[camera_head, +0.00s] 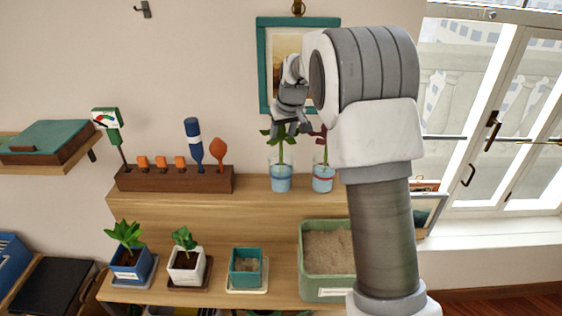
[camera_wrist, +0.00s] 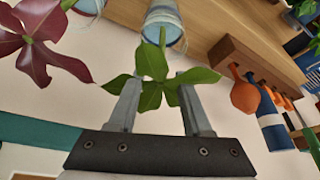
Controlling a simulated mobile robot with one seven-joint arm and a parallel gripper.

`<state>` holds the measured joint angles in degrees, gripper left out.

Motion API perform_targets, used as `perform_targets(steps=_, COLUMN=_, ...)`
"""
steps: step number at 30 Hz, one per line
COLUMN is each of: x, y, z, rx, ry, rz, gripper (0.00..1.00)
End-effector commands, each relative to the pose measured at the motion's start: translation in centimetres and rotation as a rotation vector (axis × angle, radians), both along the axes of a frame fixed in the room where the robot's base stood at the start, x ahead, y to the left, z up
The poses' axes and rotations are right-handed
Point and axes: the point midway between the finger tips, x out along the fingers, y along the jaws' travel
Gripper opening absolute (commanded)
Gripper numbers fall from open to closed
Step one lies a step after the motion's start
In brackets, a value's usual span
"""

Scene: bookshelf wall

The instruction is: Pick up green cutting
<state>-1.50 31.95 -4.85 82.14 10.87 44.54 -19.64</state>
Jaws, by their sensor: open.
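The green cutting (camera_head: 280,146) stands in a glass of water with a blue band (camera_head: 281,177) on the upper shelf. In the wrist view its leaves (camera_wrist: 152,63) lie between and around the two finger tips, with the stem running up into the glass (camera_wrist: 163,22). My gripper (camera_head: 291,125) is just above the cutting in the head view. In the wrist view my gripper (camera_wrist: 158,85) has its fingers apart on either side of the leaves. A cutting with dark red leaves (camera_wrist: 40,45) is beside it, in a glass with a red band (camera_head: 323,179).
A wooden rack (camera_head: 175,179) with tools and orange pieces stands left on the upper shelf (camera_head: 255,198). A teal picture frame (camera_head: 262,65) hangs behind. Potted plants, a teal pot (camera_head: 246,262) and a green soil tub (camera_head: 327,286) stand on the lower shelf.

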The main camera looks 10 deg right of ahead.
Motion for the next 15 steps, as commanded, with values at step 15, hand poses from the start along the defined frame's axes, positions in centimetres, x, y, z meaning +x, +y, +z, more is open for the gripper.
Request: perform_targets(steps=15, x=0.39, y=0.11, z=-0.87, rx=0.0, ry=-0.001, rz=0.001, gripper=0.19)
